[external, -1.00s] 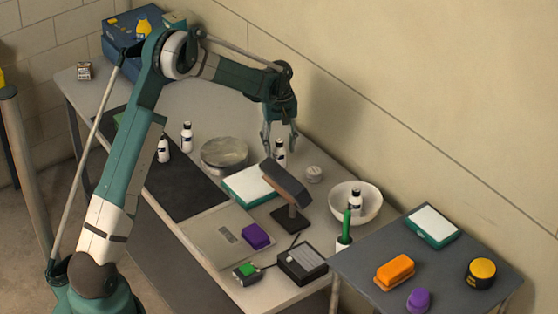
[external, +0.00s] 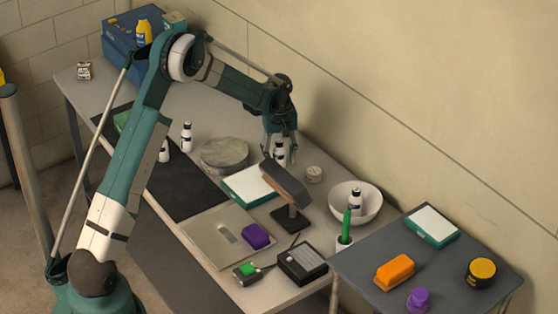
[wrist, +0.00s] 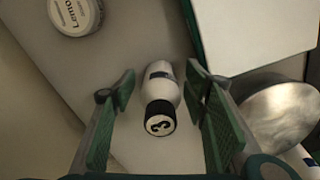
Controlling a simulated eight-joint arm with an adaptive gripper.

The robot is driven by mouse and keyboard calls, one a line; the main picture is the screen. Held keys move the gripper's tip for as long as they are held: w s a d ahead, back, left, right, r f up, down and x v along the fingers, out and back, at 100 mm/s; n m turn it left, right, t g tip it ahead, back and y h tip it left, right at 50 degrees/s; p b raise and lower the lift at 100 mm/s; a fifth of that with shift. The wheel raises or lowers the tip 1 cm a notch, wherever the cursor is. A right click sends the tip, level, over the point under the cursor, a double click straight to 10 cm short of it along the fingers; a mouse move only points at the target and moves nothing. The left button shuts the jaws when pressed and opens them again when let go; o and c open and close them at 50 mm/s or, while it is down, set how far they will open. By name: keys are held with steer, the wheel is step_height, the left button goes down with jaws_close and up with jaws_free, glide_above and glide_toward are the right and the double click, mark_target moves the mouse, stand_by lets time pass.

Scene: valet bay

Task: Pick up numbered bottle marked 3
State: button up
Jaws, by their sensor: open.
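Other black-capped white bottles stand on the table: one bottle (external: 186,136) at the left, another beside my arm (external: 164,151), and a bottle (external: 355,202) in the white bowl. Their marks are too small to read.
A lamp-like stand (external: 288,188) and a green-edged white pad (external: 246,184) are close in front of the bottle. A round grey dish (external: 222,153) is to its left. A small round tin (external: 314,173) and the white bowl (external: 372,206) are to its right.

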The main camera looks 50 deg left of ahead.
mark_target(279, 141)
steer(key=shift+c, duration=0.3)
steer(key=c, duration=1)
steer(key=shift+r, duration=0.1)
steer(key=shift+r+b, duration=0.35)
steer(key=shift+r, duration=4.6)
